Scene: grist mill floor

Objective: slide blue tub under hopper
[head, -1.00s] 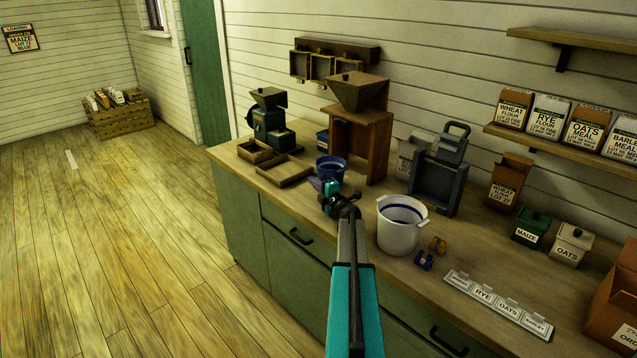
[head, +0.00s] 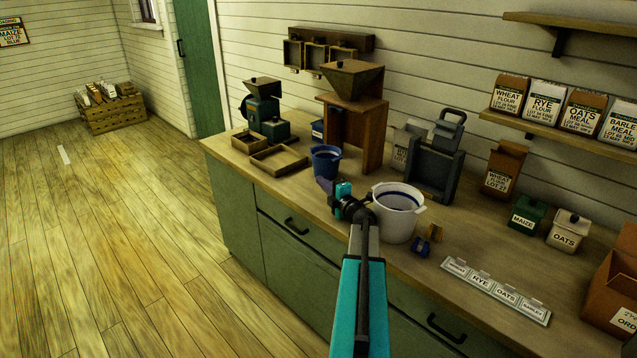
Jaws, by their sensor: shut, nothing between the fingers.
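The blue tub (head: 326,162) stands upright on the wooden counter in the head view. It is in front and to the left of the hopper's wooden stand, not under the hopper. The hopper (head: 352,80) is a brown tapered funnel on top of the stand (head: 372,135), which has an open space below it. My gripper (head: 325,186) is shut and empty, just in front of the tub's base. I cannot tell whether its fingertips touch the tub.
A white bucket (head: 398,222) stands close to the right of my gripper. Shallow wooden trays (head: 279,160) and a green mill (head: 264,113) lie left of the tub. A small blue labelled box (head: 318,130) sits behind it. A grey metal device (head: 435,172) stands right of the stand.

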